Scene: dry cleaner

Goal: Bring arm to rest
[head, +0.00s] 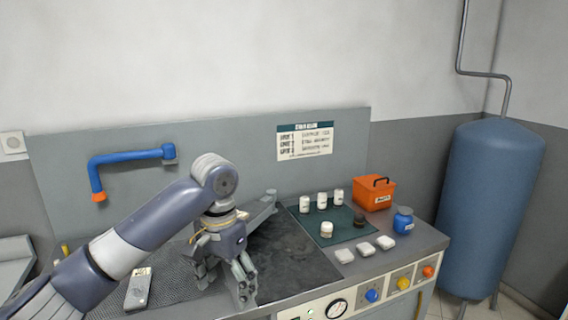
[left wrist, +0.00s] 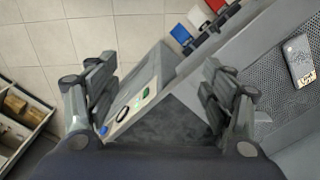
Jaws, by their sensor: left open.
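My left arm reaches in from the left in the head view. Its gripper (head: 226,274) is open and empty above the dark surface (head: 290,262) near the worktop's front. In the left wrist view the two fingers of my left gripper (left wrist: 160,95) stand wide apart with nothing between them. The front control panel and tiled floor show beyond them. My right gripper is in neither view.
On the worktop's right are a dark green mat (head: 318,222) with several white jars, an orange box (head: 374,194), a blue jar (head: 403,220) and white blocks (head: 365,249). A phone-like device (head: 138,289) lies at left. A blue tank (head: 490,205) stands at right.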

